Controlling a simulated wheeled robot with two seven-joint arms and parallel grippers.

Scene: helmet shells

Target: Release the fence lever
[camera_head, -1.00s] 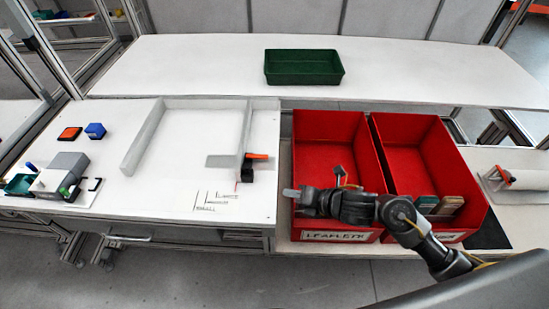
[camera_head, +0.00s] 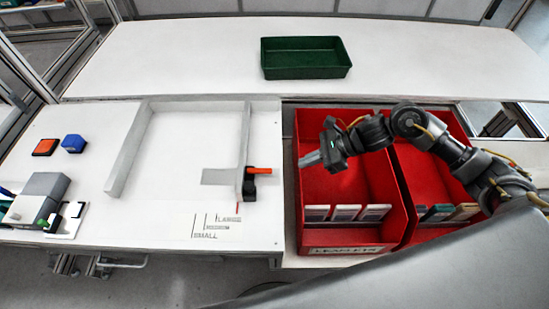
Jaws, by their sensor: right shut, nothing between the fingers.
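The fence lever (camera_head: 260,170) is an orange handle on a black clamp (camera_head: 249,188) at the near end of the sliding fence (camera_head: 246,138). The lever points to the right, over the white work surface. My right gripper (camera_head: 311,159) is shut and empty. It hangs over the left red bin, to the right of the lever and apart from it, with its fingers pointing left. My left gripper is not in view.
The white table (camera_head: 150,225) has printed size marks. Two red bins, left (camera_head: 345,250) and right (camera_head: 425,238), hold several leaflets or booklets. A green tray (camera_head: 305,72) stands on the rear table. A grey device (camera_head: 38,198) sits at far left.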

